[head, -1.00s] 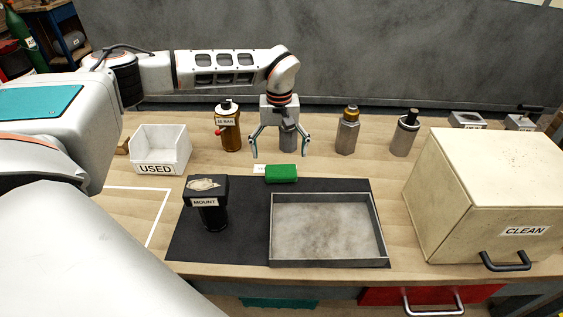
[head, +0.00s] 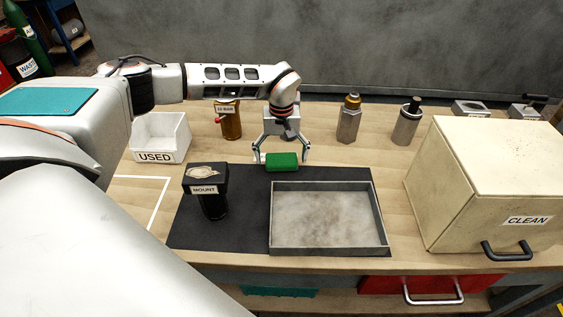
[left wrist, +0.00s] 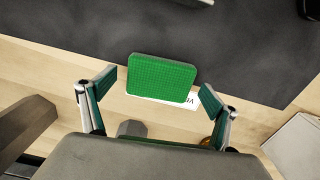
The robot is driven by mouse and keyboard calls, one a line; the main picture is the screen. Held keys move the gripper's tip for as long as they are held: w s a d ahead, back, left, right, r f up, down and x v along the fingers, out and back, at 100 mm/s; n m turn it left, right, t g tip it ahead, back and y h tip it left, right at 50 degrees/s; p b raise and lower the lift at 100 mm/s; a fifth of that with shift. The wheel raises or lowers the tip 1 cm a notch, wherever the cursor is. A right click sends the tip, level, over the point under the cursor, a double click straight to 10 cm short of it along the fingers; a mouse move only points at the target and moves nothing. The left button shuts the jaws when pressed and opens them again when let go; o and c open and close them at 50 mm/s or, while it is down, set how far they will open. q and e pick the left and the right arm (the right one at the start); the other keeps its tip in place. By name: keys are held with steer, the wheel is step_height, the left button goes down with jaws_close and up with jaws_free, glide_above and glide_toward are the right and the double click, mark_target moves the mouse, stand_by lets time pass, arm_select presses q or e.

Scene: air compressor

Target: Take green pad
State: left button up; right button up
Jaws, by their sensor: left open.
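The green pad (head: 282,162) lies at the back edge of the black mat (head: 235,235), partly over a white label. In the left wrist view the pad (left wrist: 161,79) is a textured green block just ahead of the fingertips, between their lines. My left gripper (head: 282,157) is open above and around the pad, one finger on each side. Its fingers (left wrist: 154,92) show apart from the pad, with gaps on both sides. My right gripper is not in view.
A grey tray (head: 330,250) and the black MOUNT stand (head: 212,195) are on the mat. The USED bin (head: 158,140) is at left, the CLEAN box (head: 480,180) at right. Behind stand an amber bottle (head: 231,122) and metal cylinders (head: 348,122) (head: 406,125).

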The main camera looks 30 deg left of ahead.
arm_select(q)
steer(key=c, duration=1)
steer(key=shift+r, duration=0.1)
